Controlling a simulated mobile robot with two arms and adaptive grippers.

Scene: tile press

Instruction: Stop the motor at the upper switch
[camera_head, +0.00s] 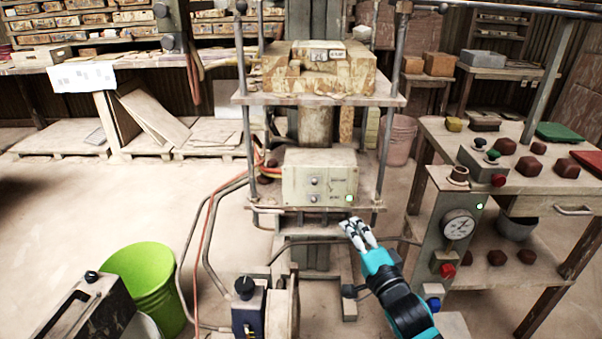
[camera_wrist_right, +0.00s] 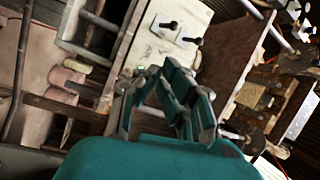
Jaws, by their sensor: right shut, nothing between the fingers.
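A pale control box (camera_head: 330,176) sits in the middle of the press frame. It carries an upper switch (camera_head: 314,181), a lower switch (camera_head: 314,198) and a lit green lamp (camera_head: 349,198). My right gripper (camera_head: 351,226) is shut and empty, just below the box's lower right corner and apart from both switches. In the right wrist view the gripper (camera_wrist_right: 158,69) points towards the box (camera_wrist_right: 155,30), whose two dark switch levers stick out; the green lamp (camera_wrist_right: 148,50) shows there too. My left gripper is in neither view.
Press posts (camera_head: 384,150) flank the box, with a shelf edge (camera_head: 285,208) below it. A side table on the right holds a gauge (camera_head: 458,225) and red buttons (camera_head: 448,270). A green bucket (camera_head: 150,280) stands at the lower left. Hoses (camera_head: 205,240) run left of the press.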

